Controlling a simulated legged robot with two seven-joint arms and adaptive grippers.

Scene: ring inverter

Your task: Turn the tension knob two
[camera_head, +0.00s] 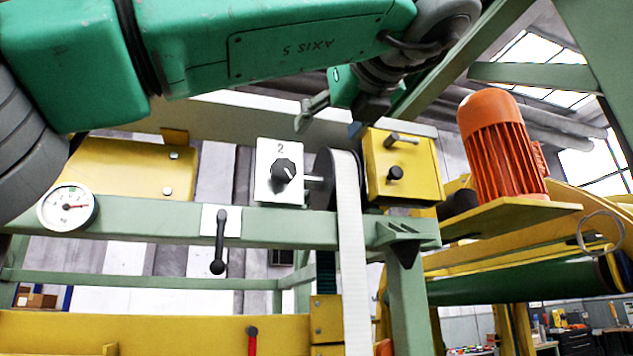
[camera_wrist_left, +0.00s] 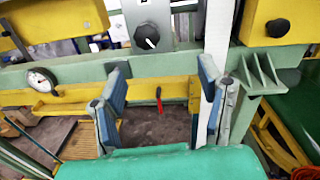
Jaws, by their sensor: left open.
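The tension knob two (camera_head: 284,170) is a round black knob with a white pointer mark, on a pale plate (camera_head: 266,185) marked "2". Its pointer slants to the lower right. In the left wrist view the knob (camera_wrist_left: 147,37) shows near the top, beyond and between the fingers. My left gripper (camera_head: 333,118) is open and empty, above and to the right of the knob, apart from it. In the left wrist view both blue-padded fingers of my left gripper (camera_wrist_left: 163,70) stand wide apart. My right gripper is not in view.
A white belt (camera_head: 350,250) runs down right of the knob. A black lever (camera_head: 219,240) and a gauge (camera_head: 68,207) sit left on the green beam (camera_head: 150,217).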

